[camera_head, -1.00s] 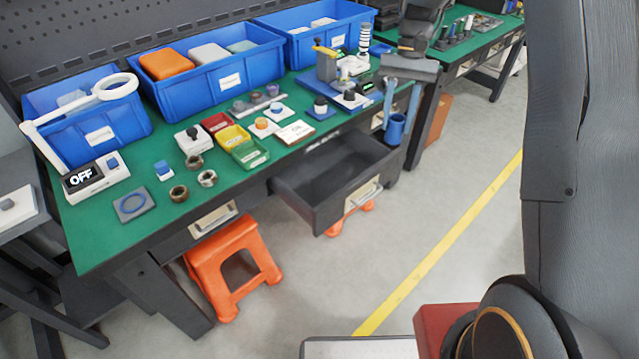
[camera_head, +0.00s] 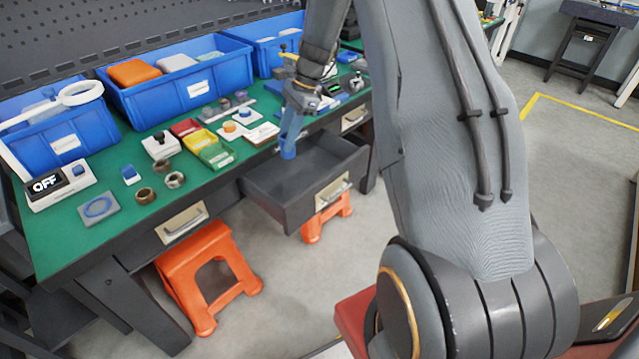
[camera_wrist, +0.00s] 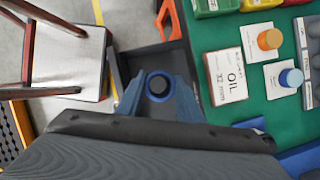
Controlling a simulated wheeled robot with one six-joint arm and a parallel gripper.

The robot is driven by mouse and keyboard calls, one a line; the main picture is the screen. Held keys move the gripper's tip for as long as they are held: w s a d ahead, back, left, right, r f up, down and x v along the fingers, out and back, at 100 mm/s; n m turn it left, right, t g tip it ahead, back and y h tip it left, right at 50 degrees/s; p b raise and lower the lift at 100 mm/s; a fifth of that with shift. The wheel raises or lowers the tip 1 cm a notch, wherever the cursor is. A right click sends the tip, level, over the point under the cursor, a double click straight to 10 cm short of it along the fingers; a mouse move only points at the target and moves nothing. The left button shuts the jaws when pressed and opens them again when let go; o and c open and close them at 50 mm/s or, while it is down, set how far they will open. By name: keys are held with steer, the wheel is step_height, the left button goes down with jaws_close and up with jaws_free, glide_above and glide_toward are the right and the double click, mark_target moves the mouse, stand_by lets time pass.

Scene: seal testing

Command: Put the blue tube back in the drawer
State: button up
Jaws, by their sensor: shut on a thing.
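The blue tube (camera_head: 288,149) hangs from my gripper (camera_head: 291,128) in the head view. The gripper's blue fingers are shut on it, and it points down, slightly tilted. In the wrist view the tube (camera_wrist: 158,84) is seen end-on as a blue ring with a dark centre, between the fingertips (camera_wrist: 157,92). The grey drawer (camera_head: 283,209) is pulled out from under the green table. The tube shows over the drawer's opening, near its table side. Its height above the drawer floor is hard to tell. Part of the drawer (camera_wrist: 124,66) shows behind the fingers in the wrist view.
The green table (camera_head: 62,238) holds blue bins (camera_head: 188,92), small coloured trays (camera_head: 215,154) and an OIL card (camera_wrist: 226,76) beside the drawer. Orange stools (camera_head: 205,262) stand below.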

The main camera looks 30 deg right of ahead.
steer(key=w+d+f+m+t+h+b, duration=0.2)
steer(key=d+f+m, duration=0.2)
steer(key=d+m, duration=0.4)
steer(key=w+d+f+m+t+h+b, duration=0.2)
steer(key=d+f+m+t+h+b, duration=0.15)
steer(key=d+m, duration=0.45)
steer(key=shift+w+a+f+m+g+y+b, duration=0.15)
steer(key=shift+a+f+m+b, duration=0.3)
steer(key=shift+f, duration=1.35)
steer(key=shift+s+a+f+m+g+y+b, duration=0.15)
steer(key=shift+a+f+m+b, duration=0.2)
steer(key=shift+f, duration=1.45)
steer(key=shift+w+a+f+m+g+y+b, duration=0.15)
steer(key=shift+a+f+m+b, duration=0.3)
steer(key=shift+f, duration=1.35)
steer(key=shift+d, duration=0.1)
steer(key=o, duration=1.1)
steer(key=shift+f, duration=0.1)
steer(key=shift+c, duration=0.2)
